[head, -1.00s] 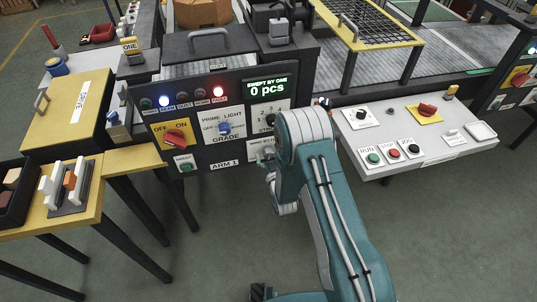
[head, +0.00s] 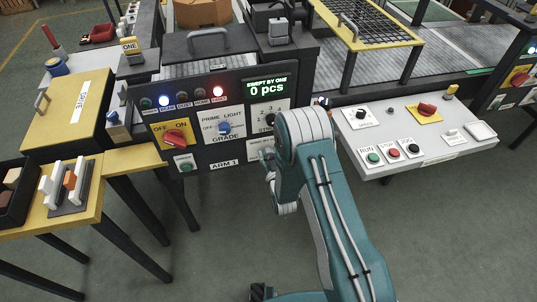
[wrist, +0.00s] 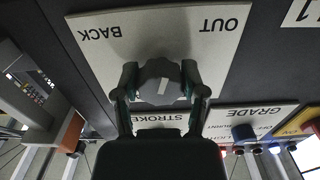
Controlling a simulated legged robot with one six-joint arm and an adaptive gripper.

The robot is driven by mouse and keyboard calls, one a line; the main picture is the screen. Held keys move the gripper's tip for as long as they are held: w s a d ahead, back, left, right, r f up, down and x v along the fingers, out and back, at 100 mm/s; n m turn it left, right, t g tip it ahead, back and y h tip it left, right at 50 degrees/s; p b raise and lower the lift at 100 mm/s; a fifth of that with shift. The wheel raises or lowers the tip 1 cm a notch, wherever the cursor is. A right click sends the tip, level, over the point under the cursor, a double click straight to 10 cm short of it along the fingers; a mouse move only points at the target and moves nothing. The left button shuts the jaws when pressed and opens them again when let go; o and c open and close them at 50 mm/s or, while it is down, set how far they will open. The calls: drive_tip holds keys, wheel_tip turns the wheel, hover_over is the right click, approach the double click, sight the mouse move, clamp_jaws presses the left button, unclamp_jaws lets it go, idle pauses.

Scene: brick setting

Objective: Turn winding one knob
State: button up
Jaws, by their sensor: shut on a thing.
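The grey winding knob (wrist: 162,88) with a pale index mark sits on a white plate (wrist: 205,40) in the wrist view. The plate is lettered BACK and OUT, which read upside down there. My gripper (wrist: 160,78) is shut on the knob, one finger against each side.
The panel carries a red OFF/ON knob (head: 175,138), a blue GRADE knob (head: 224,127), a row of lamps and a display (head: 268,88) reading 0 pcs. A STROKE plate (wrist: 155,122) lies close to my gripper. A grey console (head: 430,140) with buttons stands to the right.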

drive_tip(key=m, duration=0.4)
drive_tip(key=shift+a, duration=0.1)
drive_tip(key=shift+m, duration=1.9)
drive_tip(key=o, duration=1.1)
drive_tip(key=shift+w, duration=0.1)
drive_tip(key=shift+o, duration=0.2)
drive_tip(key=v, duration=1.2)
